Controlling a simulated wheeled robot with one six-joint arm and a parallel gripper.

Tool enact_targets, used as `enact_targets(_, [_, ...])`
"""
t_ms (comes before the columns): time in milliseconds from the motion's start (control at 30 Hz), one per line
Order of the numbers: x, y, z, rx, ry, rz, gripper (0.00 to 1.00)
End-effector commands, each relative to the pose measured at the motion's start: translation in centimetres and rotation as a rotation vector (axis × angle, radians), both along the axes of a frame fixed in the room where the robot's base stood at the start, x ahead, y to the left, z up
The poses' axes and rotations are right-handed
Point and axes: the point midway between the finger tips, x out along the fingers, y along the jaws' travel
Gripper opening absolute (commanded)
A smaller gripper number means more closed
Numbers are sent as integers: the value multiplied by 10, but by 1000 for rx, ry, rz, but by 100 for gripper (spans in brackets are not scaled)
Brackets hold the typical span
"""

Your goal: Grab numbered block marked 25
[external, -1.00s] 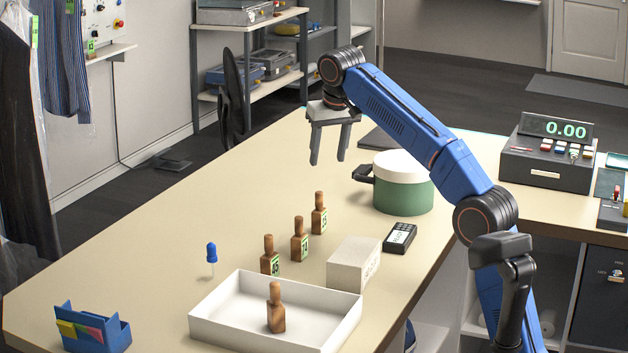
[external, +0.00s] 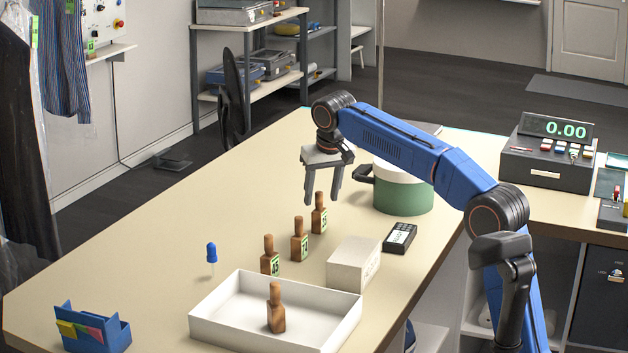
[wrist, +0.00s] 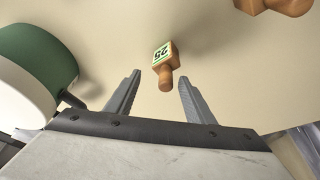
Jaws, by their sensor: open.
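The wooden block marked 25 (wrist: 164,62) shows in the wrist view, its green-edged label readable, lying between and beyond my two fingertips. In the external view, the farthest block of the row (external: 319,214) stands upright on the counter just below my gripper (external: 322,200); its number is too small to read surely there. My gripper, also in the wrist view (wrist: 158,82), is open and empty, its fingers apart from the block.
Two more numbered blocks (external: 299,240) (external: 270,256) stand nearer in the row. A white tray (external: 212,319) holds another block (external: 276,310). A pale box (external: 353,264), a dark handheld device (external: 400,238) and a green-and-white pot (external: 404,196) are close by. The counter's left side is mostly clear.

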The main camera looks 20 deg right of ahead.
Motion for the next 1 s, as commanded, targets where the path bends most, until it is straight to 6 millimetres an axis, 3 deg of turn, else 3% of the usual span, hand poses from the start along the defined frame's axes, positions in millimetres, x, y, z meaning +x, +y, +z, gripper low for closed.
enact_targets(233, [8, 2, -32, -1, 2, 0, 49])
enact_targets(567, [10, 3, -39, 0, 0, 0, 49])
enact_targets(800, [10, 3, -39, 0, 0, 0, 0])
enact_targets(1000, [10, 3, -39, 0, 0, 0, 0])
